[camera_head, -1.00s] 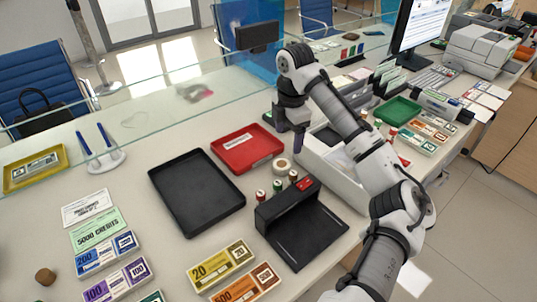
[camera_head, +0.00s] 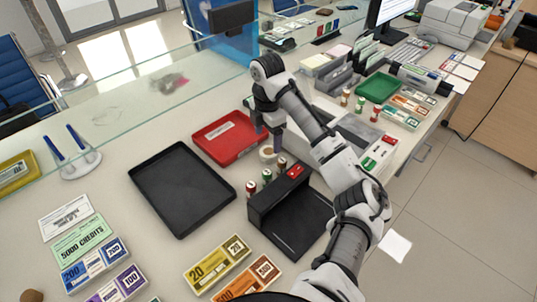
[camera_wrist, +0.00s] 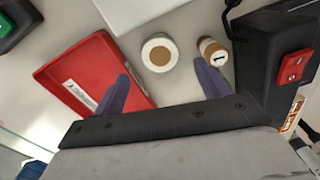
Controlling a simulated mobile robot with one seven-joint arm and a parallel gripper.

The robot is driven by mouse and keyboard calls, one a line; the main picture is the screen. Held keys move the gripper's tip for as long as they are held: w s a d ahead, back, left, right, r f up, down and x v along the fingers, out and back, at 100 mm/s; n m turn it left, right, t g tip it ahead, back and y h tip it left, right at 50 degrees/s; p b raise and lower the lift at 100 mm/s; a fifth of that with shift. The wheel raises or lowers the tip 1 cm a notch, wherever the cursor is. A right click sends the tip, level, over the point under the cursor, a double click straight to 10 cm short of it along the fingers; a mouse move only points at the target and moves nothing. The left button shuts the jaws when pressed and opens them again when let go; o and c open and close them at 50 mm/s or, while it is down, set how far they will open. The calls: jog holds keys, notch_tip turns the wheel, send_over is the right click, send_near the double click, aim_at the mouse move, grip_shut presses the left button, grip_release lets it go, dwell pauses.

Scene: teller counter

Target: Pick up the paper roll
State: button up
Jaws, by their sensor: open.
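The paper roll (camera_head: 267,152) is a small white ring with a tan core. It stands on the counter between the red tray and the black device, partly hidden by my gripper. In the wrist view the paper roll (camera_wrist: 147,45) lies ahead of my fingertips, roughly between their lines. My gripper (camera_head: 271,146) points down close above it, and its two fingers are apart and empty. The gripper (camera_wrist: 164,72) also shows in the wrist view. I cannot tell the exact height between fingertips and roll.
A red tray (camera_head: 222,143) lies left of the roll. A black device (camera_head: 300,225) with a red button stands to the right. Several small coloured rolls (camera_head: 251,189) stand by it, one close to my right finger in the wrist view (camera_wrist: 212,50). A black tray (camera_head: 180,195) lies further left.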

aim_at(268, 152)
jog(key=shift+s+f+p, duration=0.1)
jog(key=shift+f+p, duration=0.8)
jog(key=shift+f, duration=1.85)
jog(key=shift+c, duration=0.2)
jog(key=c, duration=1)
jog(key=shift+r, duration=0.15)
